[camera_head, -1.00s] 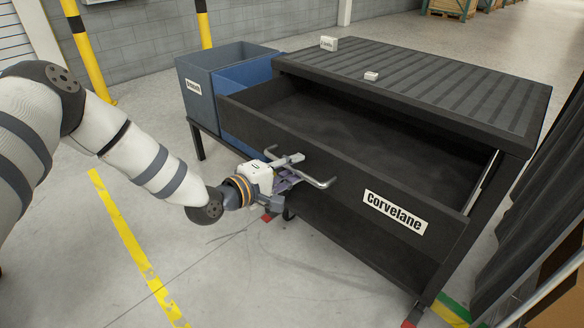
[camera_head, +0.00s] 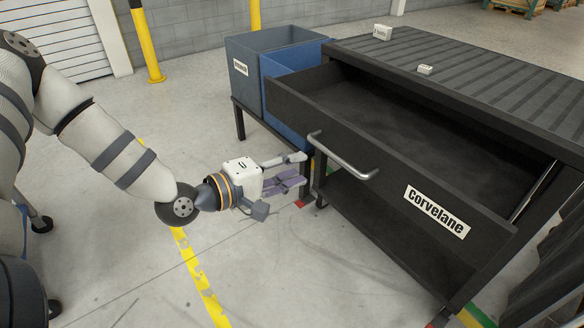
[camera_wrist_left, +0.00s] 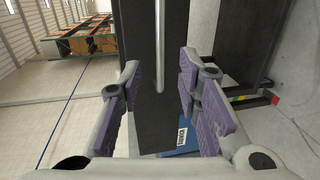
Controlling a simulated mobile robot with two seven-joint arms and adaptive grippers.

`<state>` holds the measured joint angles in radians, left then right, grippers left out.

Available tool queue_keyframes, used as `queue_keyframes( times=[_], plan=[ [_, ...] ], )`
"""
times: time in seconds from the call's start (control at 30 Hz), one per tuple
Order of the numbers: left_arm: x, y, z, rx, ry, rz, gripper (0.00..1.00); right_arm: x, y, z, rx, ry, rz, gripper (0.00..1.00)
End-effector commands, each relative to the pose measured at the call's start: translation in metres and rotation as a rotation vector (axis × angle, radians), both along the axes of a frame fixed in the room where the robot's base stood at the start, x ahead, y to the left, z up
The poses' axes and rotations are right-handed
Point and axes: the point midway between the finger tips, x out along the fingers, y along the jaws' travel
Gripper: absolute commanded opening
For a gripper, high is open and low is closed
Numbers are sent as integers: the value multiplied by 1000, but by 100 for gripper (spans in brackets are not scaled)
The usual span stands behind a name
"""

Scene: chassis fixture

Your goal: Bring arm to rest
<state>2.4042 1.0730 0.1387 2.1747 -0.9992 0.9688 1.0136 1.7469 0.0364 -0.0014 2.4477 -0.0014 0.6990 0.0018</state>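My left gripper (camera_head: 293,172) is to the left of the open black drawer (camera_head: 390,165), in front of the blue bins. Its purple-padded fingers also show in the left wrist view (camera_wrist_left: 160,95), spread apart with nothing between them. The drawer's metal handle (camera_head: 343,158) is free, just to the right of the fingertips and apart from them. The handle bar also shows in the left wrist view (camera_wrist_left: 159,50), beyond the fingers. The drawer is pulled out and its visible interior looks empty. My right gripper does not show.
The workbench top (camera_head: 460,75) carries two small white boxes, one at the back (camera_head: 382,32) and one nearer (camera_head: 425,69). Blue bins (camera_head: 262,62) stand left of the drawer. A yellow post (camera_head: 147,42) stands at the back left. Open floor lies in front of the drawer.

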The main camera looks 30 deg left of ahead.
Motion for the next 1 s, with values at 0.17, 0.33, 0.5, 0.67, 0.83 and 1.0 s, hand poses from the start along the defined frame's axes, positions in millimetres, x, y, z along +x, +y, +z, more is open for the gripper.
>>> queue_keyframes(
  times=[0.17,0.33,0.5,0.67,0.83,1.0],
  plan=[
    [0,0,0,0,0,0,31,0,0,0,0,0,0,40],
    [-1,-2,-2,6,7,-4,31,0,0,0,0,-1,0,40],
    [-48,-42,-68,220,239,-145,31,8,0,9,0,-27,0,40],
    [-174,-76,-158,585,599,-462,31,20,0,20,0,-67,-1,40],
    [-315,-69,-193,899,877,-851,31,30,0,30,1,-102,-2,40],
    [-388,-51,-190,1052,1001,-1090,31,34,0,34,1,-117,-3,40]
  ],
)
